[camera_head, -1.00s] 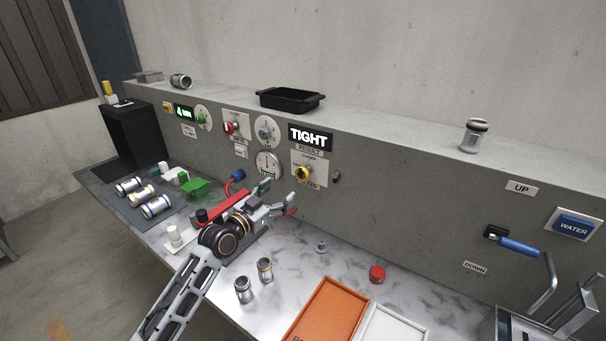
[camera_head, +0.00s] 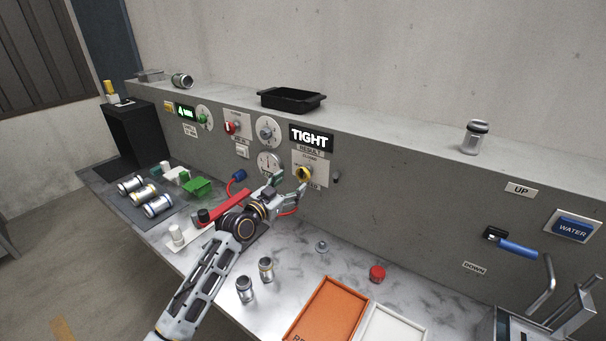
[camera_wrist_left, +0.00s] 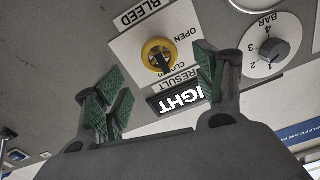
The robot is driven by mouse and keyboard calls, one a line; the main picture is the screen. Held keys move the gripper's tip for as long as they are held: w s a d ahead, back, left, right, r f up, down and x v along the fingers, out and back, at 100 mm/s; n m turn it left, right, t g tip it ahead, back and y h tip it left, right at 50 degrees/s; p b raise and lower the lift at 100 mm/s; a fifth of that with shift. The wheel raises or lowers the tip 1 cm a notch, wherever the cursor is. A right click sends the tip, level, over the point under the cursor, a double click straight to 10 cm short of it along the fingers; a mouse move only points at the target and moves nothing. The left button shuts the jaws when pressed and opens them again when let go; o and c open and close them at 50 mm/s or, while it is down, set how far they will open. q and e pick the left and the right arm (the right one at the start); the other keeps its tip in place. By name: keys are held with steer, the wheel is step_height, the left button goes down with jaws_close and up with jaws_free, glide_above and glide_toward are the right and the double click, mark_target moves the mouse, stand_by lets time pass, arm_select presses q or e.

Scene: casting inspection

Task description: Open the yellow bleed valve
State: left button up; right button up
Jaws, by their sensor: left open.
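The yellow bleed valve (camera_head: 304,173) is a round yellow knob with a dark pointer on a white plate, on the grey wall panel below the TIGHT display (camera_head: 311,139). In the left wrist view the yellow knob (camera_wrist_left: 159,54) shows between my fingers, apart from them. Its plate reads BLEED, OPEN and CLOSED; the dark pointer is toward the CLOSED side. My left gripper (camera_head: 287,185) is open and empty in front of the panel, just left of and below the knob. Its green-padded fingers also show in the left wrist view (camera_wrist_left: 160,90). My right gripper is not in view.
A gauge (camera_head: 269,163) and a grey dial (camera_head: 268,132) sit left of the valve. Metal cylinders (camera_head: 265,268), an orange tray (camera_head: 327,310) and a red cap (camera_head: 377,273) stand on the marble bench.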

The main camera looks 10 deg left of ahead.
mark_target(302, 175)
arm_select(q)
steer(key=shift+p+x, duration=0.45)
steer(key=shift+x, duration=3.55)
steer(key=shift+c, duration=0.4)
steer(key=c, duration=1)
